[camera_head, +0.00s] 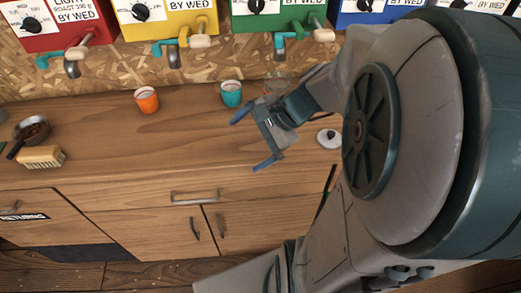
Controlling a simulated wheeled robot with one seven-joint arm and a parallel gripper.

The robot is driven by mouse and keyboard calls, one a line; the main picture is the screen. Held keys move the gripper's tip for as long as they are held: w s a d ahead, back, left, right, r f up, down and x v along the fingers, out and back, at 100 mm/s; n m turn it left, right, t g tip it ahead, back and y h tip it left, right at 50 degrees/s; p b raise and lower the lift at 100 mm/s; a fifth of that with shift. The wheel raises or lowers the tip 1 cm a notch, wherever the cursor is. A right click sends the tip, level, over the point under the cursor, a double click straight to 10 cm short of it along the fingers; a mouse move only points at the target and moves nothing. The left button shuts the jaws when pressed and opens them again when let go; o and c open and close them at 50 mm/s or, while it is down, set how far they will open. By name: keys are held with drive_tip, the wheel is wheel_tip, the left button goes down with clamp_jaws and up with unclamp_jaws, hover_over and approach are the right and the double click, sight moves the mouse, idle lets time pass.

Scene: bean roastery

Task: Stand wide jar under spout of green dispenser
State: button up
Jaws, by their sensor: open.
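The green dispenser (282,18) is on the back wall, with its grey spout (280,50) and teal lever below it. A clear glass vessel (276,82), possibly the wide jar, stands on the counter roughly below that spout. My arm hides part of it, so I cannot tell its full shape or exact alignment. My gripper (253,140) is open and empty, with its blue fingertips spread apart over the counter, in front of the glass vessel.
A teal cup (231,93) stands left of the glass, and an orange cup (147,100) farther left. A white knobbed lid (329,138) lies right of my gripper. A pan of beans (32,130) and a brush (41,157) lie far left. The front middle of the counter (150,155) is clear.

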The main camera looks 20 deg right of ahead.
drive_tip(key=s+r+n+g+h, duration=0.1)
drive_tip(key=s+n+h, duration=0.5)
drive_tip(key=n, duration=0.8)
drive_tip(key=shift+n+h, duration=0.3)
drive_tip(key=shift+h, duration=0.2)
